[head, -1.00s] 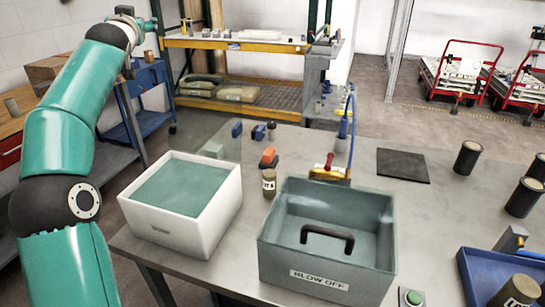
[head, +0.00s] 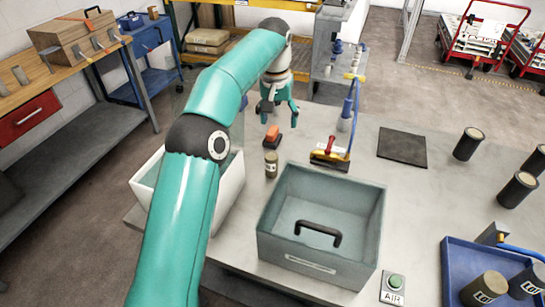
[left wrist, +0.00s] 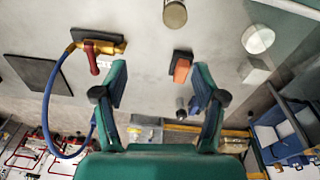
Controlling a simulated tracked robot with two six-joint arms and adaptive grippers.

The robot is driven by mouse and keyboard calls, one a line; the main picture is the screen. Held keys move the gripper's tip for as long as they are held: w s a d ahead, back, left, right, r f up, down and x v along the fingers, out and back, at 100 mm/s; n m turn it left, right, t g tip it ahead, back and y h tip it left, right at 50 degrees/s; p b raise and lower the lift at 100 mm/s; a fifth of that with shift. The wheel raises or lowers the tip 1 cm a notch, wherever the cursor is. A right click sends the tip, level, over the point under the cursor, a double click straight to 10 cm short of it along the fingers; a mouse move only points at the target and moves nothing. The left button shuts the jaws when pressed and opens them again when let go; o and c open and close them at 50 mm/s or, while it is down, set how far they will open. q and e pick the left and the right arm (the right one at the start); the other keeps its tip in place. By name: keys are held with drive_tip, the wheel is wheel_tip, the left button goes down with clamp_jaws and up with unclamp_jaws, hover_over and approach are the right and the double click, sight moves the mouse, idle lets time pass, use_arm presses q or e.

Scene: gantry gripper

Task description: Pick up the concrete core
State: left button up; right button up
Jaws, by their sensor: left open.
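Several short cylinders could be the concrete core. One brown labelled cylinder (head: 271,164) stands upright on the table between the white bin and the grey box; a cylinder at the top edge of the left wrist view (left wrist: 174,14) appears to be the same one. Two labelled cylinders (head: 484,288) stand in the blue tray at the lower right. Dark-sided cylinders with pale tops (head: 467,144) are at the right of the table. My left gripper (head: 279,112) is open and empty above the table's far side, beyond the brown cylinder. My right gripper is not in view.
A grey box with a black handle (head: 325,267) stands at the front. A white bin (head: 230,187) is partly hidden behind my left arm. An orange block (head: 272,136) and a yellow-and-red air tool with a blue hose (head: 330,152) are near the gripper. A black mat (head: 403,148) lies flat.

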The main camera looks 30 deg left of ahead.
use_arm(q)
drive_tip(key=g+b, duration=0.1)
hover_over(273, 156)
wheel_tip(273, 156, down, 5)
drive_tip(key=shift+s+f, duration=0.1)
drive_tip(key=shift+s, duration=0.05)
wheel_tip(273, 156, down, 8)
drive_tip(key=shift+r, duration=0.1)
drive_tip(key=f, duration=0.1)
drive_tip(key=f+p, duration=0.1)
drive_tip(key=f, duration=0.2)
drive_tip(key=shift+a+f+p, duration=0.2)
drive_tip(key=shift+a+p, duration=0.1)
drive_tip(key=shift+p, duration=0.05)
drive_tip(key=shift+f, duration=0.5)
drive_tip(key=shift+w, duration=0.2)
clamp_jaws()
drive_tip(key=shift+r, duration=0.1)
